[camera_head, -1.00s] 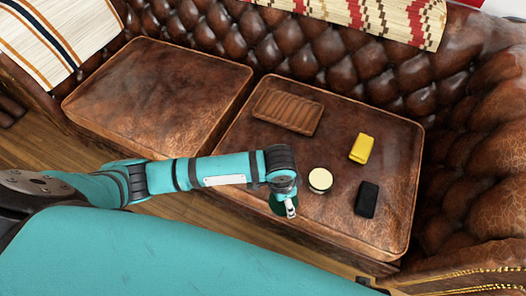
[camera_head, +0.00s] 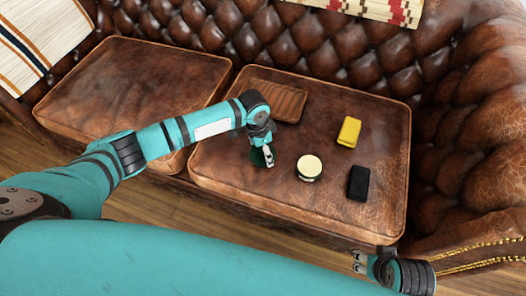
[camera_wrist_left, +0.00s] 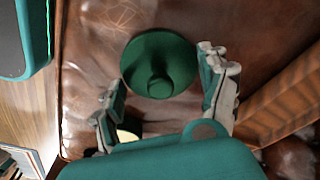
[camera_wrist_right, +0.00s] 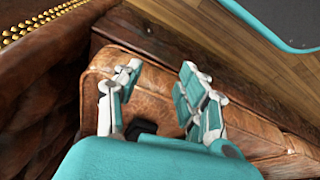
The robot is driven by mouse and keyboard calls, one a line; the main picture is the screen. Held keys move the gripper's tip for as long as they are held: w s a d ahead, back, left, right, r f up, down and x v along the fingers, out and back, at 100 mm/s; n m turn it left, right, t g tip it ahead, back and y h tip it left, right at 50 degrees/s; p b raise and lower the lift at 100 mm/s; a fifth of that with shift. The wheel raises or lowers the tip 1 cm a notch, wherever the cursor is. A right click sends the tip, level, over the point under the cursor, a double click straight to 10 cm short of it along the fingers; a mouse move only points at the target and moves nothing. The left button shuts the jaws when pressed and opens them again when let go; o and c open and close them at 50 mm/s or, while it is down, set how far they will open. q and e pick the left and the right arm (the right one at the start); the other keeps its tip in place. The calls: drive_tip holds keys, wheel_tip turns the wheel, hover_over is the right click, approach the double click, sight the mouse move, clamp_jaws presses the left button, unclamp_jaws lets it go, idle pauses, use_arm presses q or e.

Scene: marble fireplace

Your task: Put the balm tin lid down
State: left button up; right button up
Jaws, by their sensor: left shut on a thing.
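The green balm tin lid (camera_head: 258,157) is in my left gripper (camera_head: 267,155), above the right sofa cushion. In the left wrist view the round lid (camera_wrist_left: 160,62) with its knob shows between the fingers of my left gripper (camera_wrist_left: 163,92). The open balm tin (camera_head: 308,168), with pale cream on top, stands on the cushion just right of the lid; part of it (camera_wrist_left: 127,135) shows in the left wrist view. My right gripper (camera_head: 359,262) is low near the cushion's front right corner. Its fingers (camera_wrist_right: 158,95) are apart and hold nothing visible.
A ribbed brown wooden tray (camera_head: 278,102) lies behind my left gripper on the right cushion (camera_head: 330,215). A yellow object (camera_head: 349,131) and a black block (camera_head: 358,183) lie right of the tin. The cushion's front left part is clear. Tufted leather backrest and armrest bound the seat.

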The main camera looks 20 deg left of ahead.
sight(259, 154)
use_arm(q)
drive_tip(key=shift+f, duration=0.3)
use_arm(e)
drive_tip(key=shift+s+r, duration=0.1)
drive_tip(key=shift+r, duration=0.35)
use_arm(q)
drive_tip(key=shift+f, duration=0.1)
drive_tip(key=o, duration=0.9)
drive_tip(key=shift+o, duration=0.2)
drive_tip(key=shift+r, duration=0.35)
drive_tip(key=r+p, duration=0.1)
drive_tip(key=r, duration=0.2)
drive_tip(key=r+p, duration=0.1)
drive_tip(key=r, duration=0.3)
drive_tip(key=s+a+r+p, duration=0.1)
drive_tip(key=r, duration=0.2)
drive_tip(key=shift+r, duration=0.75)
use_arm(e)
wheel_tip(259, 154, down, 12)
drive_tip(key=shift+s+g, duration=0.3)
